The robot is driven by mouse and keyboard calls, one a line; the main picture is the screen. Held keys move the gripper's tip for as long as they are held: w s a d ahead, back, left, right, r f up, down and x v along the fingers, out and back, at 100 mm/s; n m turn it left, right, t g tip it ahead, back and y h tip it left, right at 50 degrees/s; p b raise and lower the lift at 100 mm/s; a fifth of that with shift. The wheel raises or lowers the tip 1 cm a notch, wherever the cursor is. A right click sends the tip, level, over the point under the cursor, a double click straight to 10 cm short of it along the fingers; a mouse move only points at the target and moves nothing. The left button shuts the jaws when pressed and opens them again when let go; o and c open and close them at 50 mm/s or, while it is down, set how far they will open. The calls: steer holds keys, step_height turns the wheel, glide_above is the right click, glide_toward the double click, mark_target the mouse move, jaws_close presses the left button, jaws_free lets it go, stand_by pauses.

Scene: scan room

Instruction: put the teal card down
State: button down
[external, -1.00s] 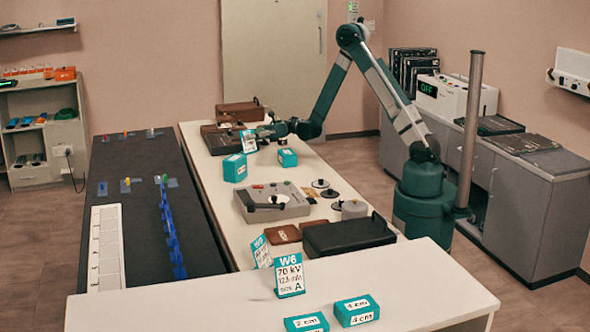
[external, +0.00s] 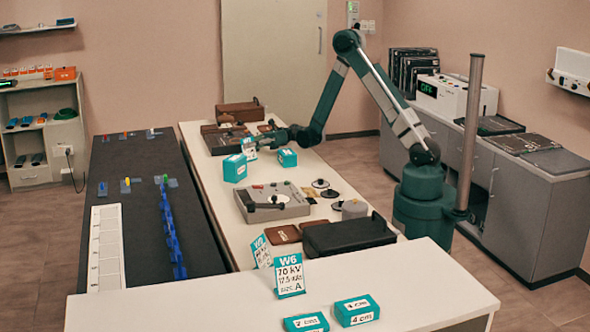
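The teal card (external: 249,148), white with a teal band, is upright at the tip of my gripper (external: 258,142), over the far part of the white table (external: 205,165). My gripper is shut on it; the fingers are very small in this view. The card is just behind a teal box (external: 235,168). I cannot tell whether its lower edge touches the table.
A second teal box (external: 287,157) stands close to the right of the card. A dark case (external: 222,138) and a brown case (external: 240,112) lie behind. A grey device (external: 272,202) sits nearer. A W6 card (external: 290,275) stands on the front counter.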

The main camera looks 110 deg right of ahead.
steer(key=c, duration=2.7)
jaws_free()
steer(key=shift+r, duration=0.1)
steer(key=shift+p+v, duration=1.2)
steer(key=shift+v, duration=4.8)
